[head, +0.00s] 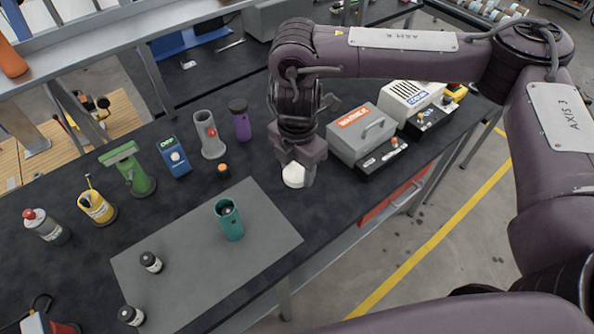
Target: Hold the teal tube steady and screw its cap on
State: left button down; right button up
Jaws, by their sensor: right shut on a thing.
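The teal tube (229,220) stands upright on the grey mat (185,255), near the mat's right side. Its top is open, with no cap on it, and something dark shows inside. My right gripper (297,172) is shut on a small white rounded piece (293,176), which looks like a cap. It holds this piece to the upper right of the tube, apart from it, past the mat's edge. How high it is above the table is hard to tell. My left gripper is not in view, and nothing touches the tube.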

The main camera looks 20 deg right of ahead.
dwell(0.3)
jog(key=shift+d+f+m+b, duration=0.3)
jog(key=shift+m+b, duration=0.25)
jog(key=shift+m, duration=0.35)
jog(key=d+f+m+b, duration=0.1)
jog(key=m+b, duration=0.3)
jog(key=m, duration=0.7)
jog(key=d+f+m+b, duration=0.2)
jog(key=d+m+b, duration=0.2)
jog(key=m, duration=0.7)
jog(key=shift+w+f, duration=0.2)
